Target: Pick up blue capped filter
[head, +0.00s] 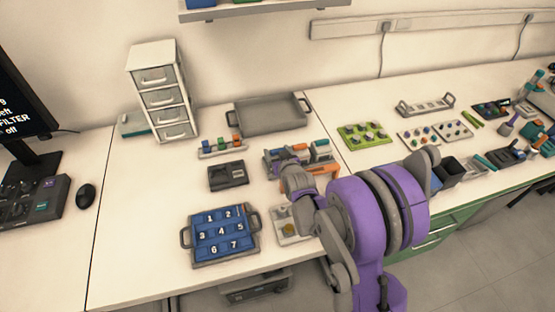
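A small rack (222,150) stands on the bench left of centre and holds several small capped pieces. The blue capped one (207,145) is at its left end, upright; it looks like the blue capped filter, though it is too small to see in detail. Beside it are a green capped piece (222,142) and a red one (236,140). My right gripper (283,163) is over the bench to the right of this rack, apart from it. Its fingers are small and blend with the objects behind, so their opening is unclear. My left gripper is out of view.
A grey tray (268,118) lies behind the rack and a dark box (228,176) in front. A blue numbered tray (222,238) is nearer the front edge. White drawers (164,98) stand at the back left.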

